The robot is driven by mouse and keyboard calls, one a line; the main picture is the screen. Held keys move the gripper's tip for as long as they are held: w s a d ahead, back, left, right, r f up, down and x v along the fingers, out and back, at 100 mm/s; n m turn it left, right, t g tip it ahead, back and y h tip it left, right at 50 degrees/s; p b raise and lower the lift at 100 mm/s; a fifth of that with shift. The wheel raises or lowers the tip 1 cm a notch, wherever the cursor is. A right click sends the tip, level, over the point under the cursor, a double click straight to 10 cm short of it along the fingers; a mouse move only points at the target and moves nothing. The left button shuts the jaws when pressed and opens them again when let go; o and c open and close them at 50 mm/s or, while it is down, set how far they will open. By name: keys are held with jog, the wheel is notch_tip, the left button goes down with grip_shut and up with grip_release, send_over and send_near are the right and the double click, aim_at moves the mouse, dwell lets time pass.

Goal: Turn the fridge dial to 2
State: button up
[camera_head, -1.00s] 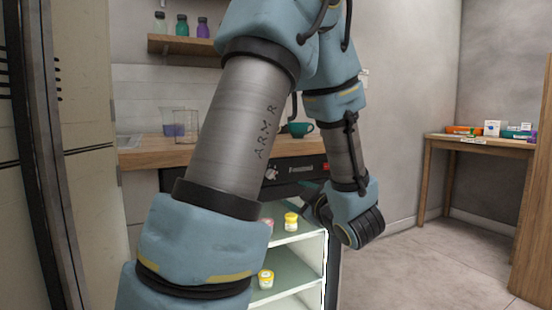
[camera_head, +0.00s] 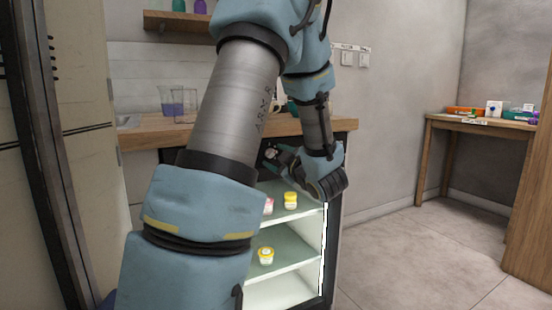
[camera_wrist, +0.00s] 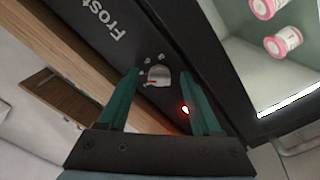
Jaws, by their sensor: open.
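The fridge dial (camera_wrist: 158,76) is a small pale round knob with a red mark, on the fridge's black top panel in the wrist view. Small white marks surround it, too small to read. My gripper (camera_wrist: 162,79) is open, its two green fingers on either side of the dial in the picture. I cannot tell whether they touch it. In the head view my gripper (camera_head: 277,155) is at the panel, partly hidden by my arm. The fridge (camera_head: 333,240) stands under the wooden counter with its lit shelves showing.
Yellow-capped jars (camera_head: 291,200) and pink-capped jars (camera_wrist: 283,42) stand on the fridge shelves. A red light (camera_wrist: 185,109) glows on the panel near a finger. A beaker (camera_head: 181,103) stands on the counter (camera_head: 150,130) above. The floor at right (camera_head: 410,250) is clear.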

jog(key=shift+w, duration=0.1)
grip_shut()
dwell(0.5)
